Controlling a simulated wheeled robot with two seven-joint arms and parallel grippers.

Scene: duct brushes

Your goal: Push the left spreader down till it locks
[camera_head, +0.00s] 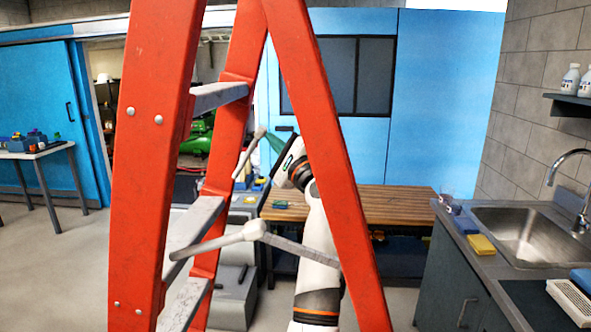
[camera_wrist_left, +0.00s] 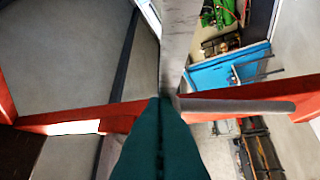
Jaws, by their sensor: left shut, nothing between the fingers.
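A red stepladder (camera_head: 154,150) stands close in front of me in the head view. A pale spreader bar (camera_head: 300,248) crosses its near side, its middle joint (camera_head: 255,230) raised above both ends. A second pale spreader arm (camera_head: 250,153) slopes up from the far red rail. My left gripper (camera_head: 274,142), with teal fingers, is close to the right of this second arm, behind the right red leg. It is shut and empty. The wrist view shows the teal fingers (camera_wrist_left: 160,135) beside red rails (camera_wrist_left: 235,105). Contact with a spreader cannot be told. My right gripper is not in view.
Grey steps (camera_head: 195,228) join the ladder's left rails. A wooden bench (camera_head: 370,203) stands behind the ladder, and a sink counter (camera_head: 500,260) is at right. A small table (camera_head: 40,152) stands at far left. Open floor (camera_head: 60,270) lies left of the ladder.

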